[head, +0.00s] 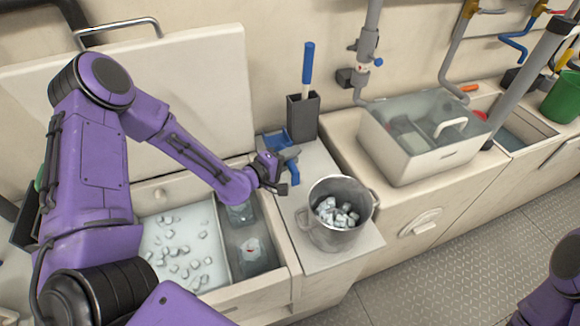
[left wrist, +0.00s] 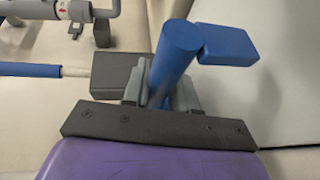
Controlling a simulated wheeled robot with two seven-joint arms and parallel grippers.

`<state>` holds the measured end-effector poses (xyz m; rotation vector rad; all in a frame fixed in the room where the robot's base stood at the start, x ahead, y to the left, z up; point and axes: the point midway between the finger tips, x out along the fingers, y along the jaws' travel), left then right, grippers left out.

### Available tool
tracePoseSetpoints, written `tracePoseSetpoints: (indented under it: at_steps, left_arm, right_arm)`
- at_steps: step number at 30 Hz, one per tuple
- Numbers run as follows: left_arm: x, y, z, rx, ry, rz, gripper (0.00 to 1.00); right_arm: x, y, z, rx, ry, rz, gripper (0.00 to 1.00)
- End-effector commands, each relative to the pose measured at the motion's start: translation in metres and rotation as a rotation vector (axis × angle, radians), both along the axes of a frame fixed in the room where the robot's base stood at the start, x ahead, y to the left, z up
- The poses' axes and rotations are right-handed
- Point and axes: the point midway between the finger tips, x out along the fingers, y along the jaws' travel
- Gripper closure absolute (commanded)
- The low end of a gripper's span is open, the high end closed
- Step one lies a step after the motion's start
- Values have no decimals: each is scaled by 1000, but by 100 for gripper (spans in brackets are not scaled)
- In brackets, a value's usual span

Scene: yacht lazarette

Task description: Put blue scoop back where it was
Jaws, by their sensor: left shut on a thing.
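The blue scoop (head: 293,170) is in my left gripper (head: 277,176), over the counter between the open ice chest and the steel pot. In the left wrist view the gripper's fingers (left wrist: 160,88) close around the scoop's thick blue handle (left wrist: 177,55). A blue block-shaped part extends to the right of it. The scoop's far part lies beside a dark grey holder (head: 303,118); I cannot tell whether it touches the counter. The ice chest (head: 215,298) is open, with ice cubes on its left side. My right gripper is out of view.
The holder carries an upright blue-handled tool (head: 307,65). The steel pot (head: 335,238) holds ice cubes at the counter's front. The chest's raised lid (head: 205,80) leans against the wall. A white, clear-topped box (head: 420,160) stands to the right.

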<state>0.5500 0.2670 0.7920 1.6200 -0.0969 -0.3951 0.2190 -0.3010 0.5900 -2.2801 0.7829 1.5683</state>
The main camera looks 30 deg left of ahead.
Motion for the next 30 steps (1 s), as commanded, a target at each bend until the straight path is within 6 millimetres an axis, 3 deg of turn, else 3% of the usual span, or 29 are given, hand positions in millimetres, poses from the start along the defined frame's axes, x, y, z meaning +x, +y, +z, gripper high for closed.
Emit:
tracePoseSetpoints:
  at_steps: [1, 4, 16, 17, 19, 30]
  left_arm:
    - [-1, 0, -14, 1, 6, 0, 100]
    - [-1, 0, -28, -1, 3, 1, 100]
    - [-1, 0, -35, -2, 0, 1, 100]
    - [-1, 0, -35, -2, 0, 1, 70]
    - [-1, 0, -33, -2, 0, 1, 47]
    - [-1, 0, -28, -2, 2, 0, 47]
  right_arm:
    - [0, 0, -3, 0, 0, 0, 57]
    - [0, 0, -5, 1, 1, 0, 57]
    - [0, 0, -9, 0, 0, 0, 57]
    - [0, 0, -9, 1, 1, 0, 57]
    - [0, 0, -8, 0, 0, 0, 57]
    - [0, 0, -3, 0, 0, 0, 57]
